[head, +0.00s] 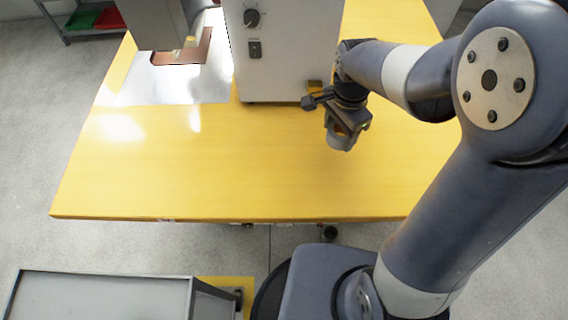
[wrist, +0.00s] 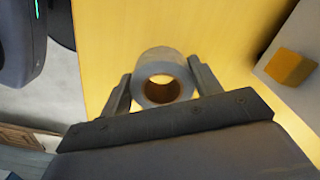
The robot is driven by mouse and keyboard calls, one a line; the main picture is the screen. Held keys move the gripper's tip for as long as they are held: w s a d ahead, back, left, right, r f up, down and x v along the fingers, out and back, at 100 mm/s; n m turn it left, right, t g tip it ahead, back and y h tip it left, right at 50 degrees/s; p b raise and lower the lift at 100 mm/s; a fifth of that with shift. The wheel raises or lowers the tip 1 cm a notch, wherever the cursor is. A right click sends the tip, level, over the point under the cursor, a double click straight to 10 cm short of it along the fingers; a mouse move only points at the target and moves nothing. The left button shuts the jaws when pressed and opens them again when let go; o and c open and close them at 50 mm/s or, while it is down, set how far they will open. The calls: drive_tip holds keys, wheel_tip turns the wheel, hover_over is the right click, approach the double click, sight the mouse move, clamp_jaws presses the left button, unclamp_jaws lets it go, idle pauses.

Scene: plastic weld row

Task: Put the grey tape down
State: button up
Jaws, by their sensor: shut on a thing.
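The grey tape (wrist: 163,66) is a roll with a brown core, held between the two fingers of my gripper (wrist: 160,88) in the wrist view. In the head view the tape (head: 341,139) hangs at the lower end of my gripper (head: 347,122), over the right part of the yellow table (head: 230,170). My gripper is shut on the tape. The tape appears to be above the table top, but I cannot tell the exact gap. Part of the roll is hidden by the fingers.
A grey machine housing (head: 280,60) with a knob stands on the table behind my gripper. A shiny metal plate (head: 150,90) lies at the back left. The front and middle of the table are clear. A grey cart (head: 100,296) stands at the lower left.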

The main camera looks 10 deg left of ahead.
sight(327, 164)
drive_tip(key=shift+s+a+f+m, duration=0.1)
drive_tip(key=shift+s+a+m, duration=0.3)
drive_tip(key=shift+s+a, duration=0.1)
wheel_tip(327, 164, down, 10)
drive_tip(key=shift+r+b, duration=0.15)
drive_tip(key=shift+b, duration=0.35)
drive_tip(key=shift+f, duration=0.2)
drive_tip(key=o, duration=1)
drive_tip(key=shift+o, duration=0.2)
drive_tip(key=shift+r, duration=0.15)
wheel_tip(327, 164, up, 12)
drive_tip(key=shift+r+p, duration=0.1)
drive_tip(key=shift+p, duration=0.4)
